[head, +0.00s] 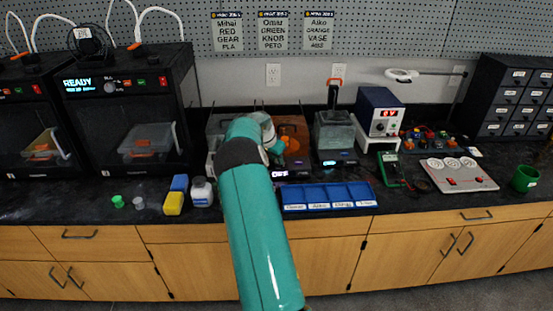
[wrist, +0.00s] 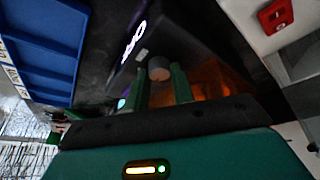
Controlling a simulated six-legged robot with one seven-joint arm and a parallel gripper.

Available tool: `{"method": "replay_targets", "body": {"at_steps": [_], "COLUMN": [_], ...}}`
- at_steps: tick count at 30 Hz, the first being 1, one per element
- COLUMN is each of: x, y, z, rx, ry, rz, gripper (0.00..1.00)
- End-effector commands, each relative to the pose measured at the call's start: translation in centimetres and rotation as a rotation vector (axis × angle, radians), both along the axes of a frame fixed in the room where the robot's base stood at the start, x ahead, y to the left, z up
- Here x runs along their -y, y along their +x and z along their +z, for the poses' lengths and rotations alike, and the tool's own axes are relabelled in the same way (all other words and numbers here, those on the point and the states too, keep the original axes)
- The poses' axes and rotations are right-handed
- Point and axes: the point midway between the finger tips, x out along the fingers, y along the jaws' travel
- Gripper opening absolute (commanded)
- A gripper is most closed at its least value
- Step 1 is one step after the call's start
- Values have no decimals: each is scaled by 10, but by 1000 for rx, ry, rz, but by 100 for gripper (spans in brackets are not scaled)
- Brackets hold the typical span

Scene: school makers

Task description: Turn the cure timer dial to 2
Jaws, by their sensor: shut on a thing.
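The cure timer dial, a grey round knob (wrist: 158,68), shows in the wrist view on the dark front of the cure unit (wrist: 185,40). My gripper (wrist: 160,76) has its two green fingers on either side of the dial and is shut on it. A lit display (wrist: 135,40) beside the dial reads OFF. In the head view the cure unit with its orange see-through cover (head: 295,132) stands at the middle back of the bench, its OFF display (head: 280,174) at the front. My arm hides the dial there, and the dial's pointer cannot be made out.
A blue divided tray (head: 328,195) lies in front of the cure unit. A grey tank (head: 334,132) stands to its right, a 3D printer (head: 125,110) to its left.

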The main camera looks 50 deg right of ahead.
Motion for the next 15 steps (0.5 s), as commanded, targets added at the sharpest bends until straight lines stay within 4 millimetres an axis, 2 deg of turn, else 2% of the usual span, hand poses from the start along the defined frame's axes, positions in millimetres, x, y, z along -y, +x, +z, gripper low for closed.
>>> {"method": "replay_targets", "body": {"at_steps": [15], "x": [0], "y": [0], "z": [-1], "rx": [-2], "ry": [4], "rz": [-93], "gripper": [2]}}
